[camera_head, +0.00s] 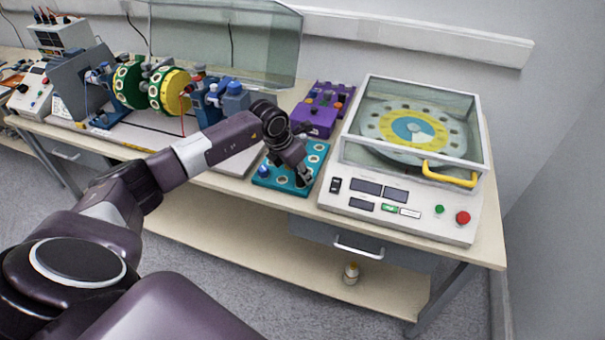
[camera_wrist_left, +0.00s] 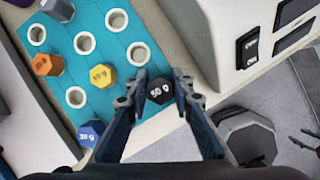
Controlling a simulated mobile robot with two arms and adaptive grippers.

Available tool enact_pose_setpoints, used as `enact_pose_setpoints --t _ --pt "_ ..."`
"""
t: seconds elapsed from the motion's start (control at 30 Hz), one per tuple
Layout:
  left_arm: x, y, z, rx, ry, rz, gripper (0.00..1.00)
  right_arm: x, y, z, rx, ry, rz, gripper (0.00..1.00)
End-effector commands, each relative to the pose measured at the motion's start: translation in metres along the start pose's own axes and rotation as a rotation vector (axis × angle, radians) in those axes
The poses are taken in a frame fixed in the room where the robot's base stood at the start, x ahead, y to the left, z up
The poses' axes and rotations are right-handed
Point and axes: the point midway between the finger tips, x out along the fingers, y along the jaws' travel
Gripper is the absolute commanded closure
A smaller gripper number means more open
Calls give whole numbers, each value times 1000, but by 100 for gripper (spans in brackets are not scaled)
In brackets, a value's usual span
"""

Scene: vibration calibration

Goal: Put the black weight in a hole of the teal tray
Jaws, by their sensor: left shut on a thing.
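The teal tray (camera_head: 266,182) lies on the bench near its front edge. In the left wrist view the tray (camera_wrist_left: 101,50) shows several empty round holes. A grey, an orange (camera_wrist_left: 45,65), a yellow (camera_wrist_left: 101,75) and a blue (camera_wrist_left: 91,133) weight stand on it. My left gripper (camera_head: 302,178) reaches down over the tray's right side. In the wrist view it is shut on the black weight (camera_wrist_left: 160,91), marked 50 g, in front of the tray's corner. I cannot tell the weight's height above the tray. My right gripper is not in view.
A machine with a glass-lidded chamber and a yellow handle (camera_head: 449,177) stands close on the tray's right. A purple box (camera_head: 314,120) stands behind the tray. A rig with green and yellow drums (camera_head: 170,91) stands to the left. Open floor lies in front.

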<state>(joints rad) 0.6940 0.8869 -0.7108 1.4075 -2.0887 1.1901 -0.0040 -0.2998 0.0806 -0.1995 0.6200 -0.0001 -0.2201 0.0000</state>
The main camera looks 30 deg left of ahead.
Motion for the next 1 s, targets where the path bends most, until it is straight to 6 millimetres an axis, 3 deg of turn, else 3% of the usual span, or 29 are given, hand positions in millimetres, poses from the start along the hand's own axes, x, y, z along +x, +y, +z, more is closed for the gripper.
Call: enact_pose_setpoints --t 0.27,0.3,0.47,0.77,0.87,1.0 --pt "4 0 -2 0 0 0 100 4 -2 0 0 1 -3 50" --pt "4 0 -1 0 0 0 74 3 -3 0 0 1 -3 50" --pt "3 0 -1 0 0 0 58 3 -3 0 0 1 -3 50" --pt "2 0 -1 0 0 0 58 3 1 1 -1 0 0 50" --pt "-7 1 -1 0 -1 1 58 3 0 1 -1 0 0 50" --pt "-33 2 -1 2 -2 3 58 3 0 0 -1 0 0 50"
